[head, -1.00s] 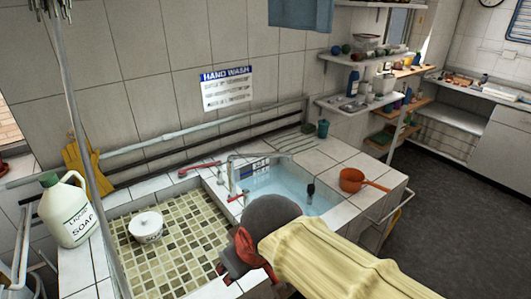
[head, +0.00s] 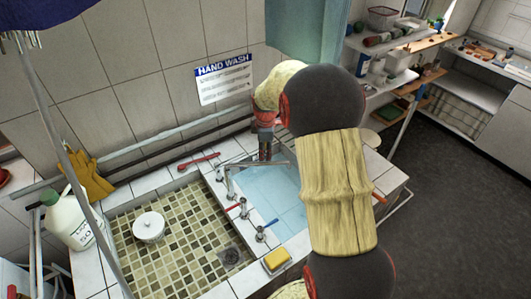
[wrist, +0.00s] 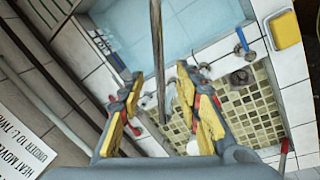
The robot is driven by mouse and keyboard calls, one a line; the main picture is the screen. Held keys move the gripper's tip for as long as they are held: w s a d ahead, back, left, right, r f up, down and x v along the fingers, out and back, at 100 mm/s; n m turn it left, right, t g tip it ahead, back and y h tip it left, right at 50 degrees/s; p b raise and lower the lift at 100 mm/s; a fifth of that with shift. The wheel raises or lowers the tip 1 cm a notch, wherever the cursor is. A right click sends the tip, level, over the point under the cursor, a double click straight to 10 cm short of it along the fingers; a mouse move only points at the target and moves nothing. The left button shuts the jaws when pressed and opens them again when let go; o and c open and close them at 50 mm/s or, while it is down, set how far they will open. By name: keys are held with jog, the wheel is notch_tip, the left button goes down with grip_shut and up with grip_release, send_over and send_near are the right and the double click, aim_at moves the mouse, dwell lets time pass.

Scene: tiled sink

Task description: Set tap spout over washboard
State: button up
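The tap spout (head: 258,164) is a thin grey metal pipe reaching right from the tap body over the water-filled basin (head: 262,193). In the wrist view the spout (wrist: 157,60) runs as a dark bar through the gap between my fingers. My gripper (head: 265,156) is at the spout near the basin's back edge, fingers pointing down. In the wrist view my gripper (wrist: 159,72) is open, with a yellow-padded finger on each side of the bar; I cannot tell whether either touches. I cannot clearly make out a washboard; my arm hides the basin's right part.
Left of the water is a mosaic-tiled basin (head: 128,256) with a white pot (head: 149,226). A soap bottle (head: 70,225) stands at the left edge. A yellow sponge (head: 276,260) lies on the front rim. Blue (head: 266,228) and red (head: 232,208) tap handles stand near the spout.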

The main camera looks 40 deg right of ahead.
aim_at(265, 162)
jog(key=f, duration=0.2)
jog(key=w+d+f, duration=0.1)
jog(key=f, duration=0.5)
jog(key=shift+w+d, duration=0.15)
jog(key=shift+c, duration=1.1)
grip_shut()
